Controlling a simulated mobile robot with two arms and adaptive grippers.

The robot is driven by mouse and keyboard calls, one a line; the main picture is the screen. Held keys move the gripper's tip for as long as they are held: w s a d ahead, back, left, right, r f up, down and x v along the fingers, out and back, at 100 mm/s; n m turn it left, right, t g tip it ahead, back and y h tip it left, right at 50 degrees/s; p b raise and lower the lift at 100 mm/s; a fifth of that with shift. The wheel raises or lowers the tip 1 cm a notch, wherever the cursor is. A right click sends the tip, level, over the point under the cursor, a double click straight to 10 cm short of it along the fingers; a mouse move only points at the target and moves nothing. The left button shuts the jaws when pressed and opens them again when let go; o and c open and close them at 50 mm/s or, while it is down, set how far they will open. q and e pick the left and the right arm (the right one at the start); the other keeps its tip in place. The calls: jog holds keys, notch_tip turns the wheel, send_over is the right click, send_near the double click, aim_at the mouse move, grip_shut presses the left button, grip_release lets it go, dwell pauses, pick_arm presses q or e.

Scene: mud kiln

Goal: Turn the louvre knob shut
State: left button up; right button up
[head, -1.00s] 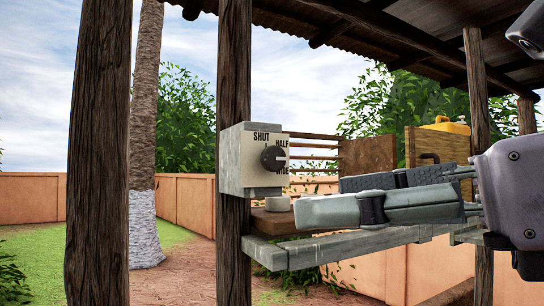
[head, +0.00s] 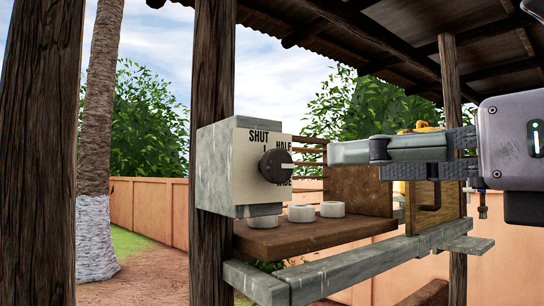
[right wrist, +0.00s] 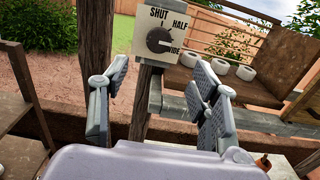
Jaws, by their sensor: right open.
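The louvre knob (head: 277,166) is a dark round dial on a cream plate, on the front of a grey box (head: 218,168) fixed to a wooden post. The plate reads SHUT, HALF and WIDE. The knob's white mark points right, between HALF and WIDE in the head view. In the right wrist view the knob (right wrist: 159,40) has its mark toward WIDE. My right gripper (head: 350,158) is open and empty, its fingers pointing left at the knob, with a gap between. In the right wrist view its two fingers (right wrist: 159,68) spread below the plate. My left gripper is not in view.
A brown shelf (head: 300,240) below the box holds several white rings (head: 332,209). A grey wooden rail (head: 340,268) runs along its front. A wooden board and a yellow item (head: 422,127) stand behind my right gripper. A dark post (head: 40,150) stands at left.

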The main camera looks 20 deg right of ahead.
jog(key=p, duration=0.3)
send_near(281, 163)
jog(key=w, duration=0.1)
jog(key=p+x, duration=0.3)
jog(key=x, duration=0.5)
jog(key=shift+w+a+r, duration=0.15)
jog(key=shift+w+a, duration=0.2)
jog(key=shift+w, duration=0.15)
jog(key=shift+w+a, duration=0.1)
jog(key=shift+w, duration=0.25)
jog(key=c, duration=1.1)
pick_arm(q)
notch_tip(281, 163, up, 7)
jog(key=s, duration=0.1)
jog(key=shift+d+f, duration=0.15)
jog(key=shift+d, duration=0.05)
